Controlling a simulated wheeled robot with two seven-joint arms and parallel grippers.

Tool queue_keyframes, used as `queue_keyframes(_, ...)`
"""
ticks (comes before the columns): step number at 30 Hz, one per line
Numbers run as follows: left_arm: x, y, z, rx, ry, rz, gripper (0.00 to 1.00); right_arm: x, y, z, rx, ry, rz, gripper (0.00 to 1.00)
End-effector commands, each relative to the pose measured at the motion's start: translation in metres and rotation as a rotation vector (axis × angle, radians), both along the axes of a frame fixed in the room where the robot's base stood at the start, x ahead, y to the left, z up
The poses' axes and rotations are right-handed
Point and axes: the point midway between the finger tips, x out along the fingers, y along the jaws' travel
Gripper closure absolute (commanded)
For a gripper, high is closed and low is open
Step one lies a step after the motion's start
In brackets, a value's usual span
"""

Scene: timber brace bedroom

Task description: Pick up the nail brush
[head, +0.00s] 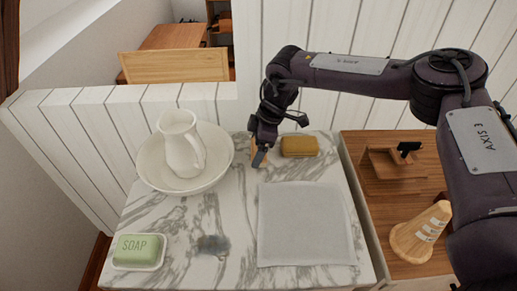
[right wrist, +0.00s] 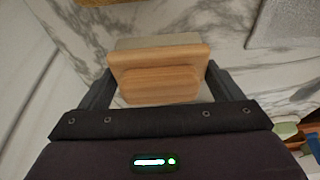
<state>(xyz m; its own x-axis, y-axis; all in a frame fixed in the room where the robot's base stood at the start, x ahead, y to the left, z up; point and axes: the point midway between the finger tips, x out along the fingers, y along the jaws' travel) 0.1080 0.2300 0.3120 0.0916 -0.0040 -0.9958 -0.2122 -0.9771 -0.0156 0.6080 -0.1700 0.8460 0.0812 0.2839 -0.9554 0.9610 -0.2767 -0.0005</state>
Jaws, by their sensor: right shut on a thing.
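The nail brush (right wrist: 157,83) is a light wooden block with a raised grip and a pale band, perhaps bristles, along its far side. In the right wrist view it sits between the two dark fingers of my right gripper (right wrist: 158,75), which is shut on it. In the head view my right gripper (head: 260,156) points down at the back of the marble top, and only a small orange-brown edge of the brush shows beside it. I cannot tell whether the brush touches the marble. My left gripper is not in view.
A yellow-brown block (head: 299,146) lies just right of my right gripper. A white jug (head: 181,143) in a basin (head: 215,172) stands left. A grey cloth (head: 303,225), a soap dish (head: 139,265) and a dark blurred patch (head: 212,245) are nearer.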

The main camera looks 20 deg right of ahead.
Motion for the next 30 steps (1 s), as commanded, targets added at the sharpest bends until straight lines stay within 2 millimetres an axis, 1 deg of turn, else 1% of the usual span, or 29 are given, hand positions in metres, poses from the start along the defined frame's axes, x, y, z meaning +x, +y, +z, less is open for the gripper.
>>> queue_keyframes(5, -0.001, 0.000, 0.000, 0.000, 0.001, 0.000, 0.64, 0.001, 0.000, 0.003, 0.001, -0.001, 0.000, 0.39)
queue_keyframes(8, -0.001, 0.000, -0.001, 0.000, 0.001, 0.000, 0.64, 0.001, 0.000, 0.010, 0.000, -0.002, -0.001, 0.39)
queue_keyframes(11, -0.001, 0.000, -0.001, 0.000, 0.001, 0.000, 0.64, 0.001, 0.000, 0.023, 0.001, -0.003, -0.001, 0.39)
queue_keyframes(14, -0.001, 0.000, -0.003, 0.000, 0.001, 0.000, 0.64, 0.002, 0.001, 0.043, 0.002, -0.006, 0.000, 0.39)
queue_keyframes(16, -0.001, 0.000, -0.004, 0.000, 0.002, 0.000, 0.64, 0.001, 0.000, 0.061, 0.001, -0.006, 0.000, 0.39)
queue_keyframes(24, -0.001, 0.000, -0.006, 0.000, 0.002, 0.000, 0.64, 0.002, 0.000, 0.140, 0.001, -0.006, -0.001, 0.39)
queue_keyframes(27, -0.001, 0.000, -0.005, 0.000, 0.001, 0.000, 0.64, 0.001, 0.001, 0.164, 0.002, -0.004, -0.001, 0.39)
queue_keyframes(29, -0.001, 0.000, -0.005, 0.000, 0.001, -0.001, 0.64, 0.001, 0.000, 0.175, 0.001, -0.004, 0.000, 0.39)
queue_keyframes(30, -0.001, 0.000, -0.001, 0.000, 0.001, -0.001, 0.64, 0.001, 0.000, 0.183, -0.001, -0.003, 0.000, 0.39)
